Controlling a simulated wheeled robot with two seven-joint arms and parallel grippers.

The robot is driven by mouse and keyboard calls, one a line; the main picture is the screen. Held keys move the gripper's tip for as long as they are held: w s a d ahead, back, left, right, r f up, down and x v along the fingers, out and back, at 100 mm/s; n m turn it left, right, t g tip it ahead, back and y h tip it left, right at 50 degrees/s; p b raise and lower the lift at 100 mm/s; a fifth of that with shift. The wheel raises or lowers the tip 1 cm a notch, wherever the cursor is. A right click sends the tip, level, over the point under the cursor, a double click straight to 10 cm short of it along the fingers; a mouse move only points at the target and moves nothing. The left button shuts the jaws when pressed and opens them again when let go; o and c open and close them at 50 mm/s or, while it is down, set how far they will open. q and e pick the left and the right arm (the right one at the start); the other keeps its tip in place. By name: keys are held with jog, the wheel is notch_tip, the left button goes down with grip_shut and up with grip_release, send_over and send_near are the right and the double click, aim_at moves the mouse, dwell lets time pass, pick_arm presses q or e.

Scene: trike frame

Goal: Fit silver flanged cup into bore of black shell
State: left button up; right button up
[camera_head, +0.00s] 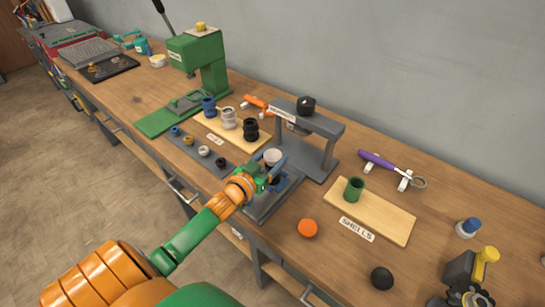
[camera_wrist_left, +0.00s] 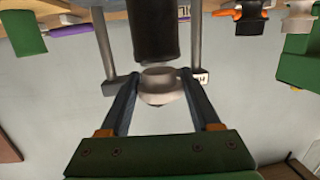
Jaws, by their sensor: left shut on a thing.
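The silver flanged cup (camera_head: 272,157) is between the fingers of my left gripper (camera_head: 270,170), which is shut on it. It also shows in the left wrist view (camera_wrist_left: 158,86), between the two fingers (camera_wrist_left: 160,100). The black shell (camera_wrist_left: 155,30) is a dark upright cylinder close to the cup in that upside-down view, so it stands below the cup. The cup looks apart from the bore or just at its edge; I cannot tell which. In the head view the shell is mostly hidden by my gripper. My right gripper is not in view.
A grey press frame (camera_head: 320,135) with a black knob (camera_head: 306,105) stands just behind my left gripper. An orange ball (camera_head: 308,228) sits in front.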

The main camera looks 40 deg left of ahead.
aim_at(269, 165)
pick_arm(q)
jog(key=shift+f+b, duration=0.65)
jog(key=shift+f, duration=0.2)
jog(key=o, duration=1.5)
jog(key=shift+s, duration=0.1)
jog(key=s, duration=0.4)
jog(key=s+r, duration=0.1)
jog(key=s, duration=0.2)
jog(key=shift+d+r, duration=0.1)
jog(key=shift+d, duration=0.05)
jog(key=shift+w, duration=0.1)
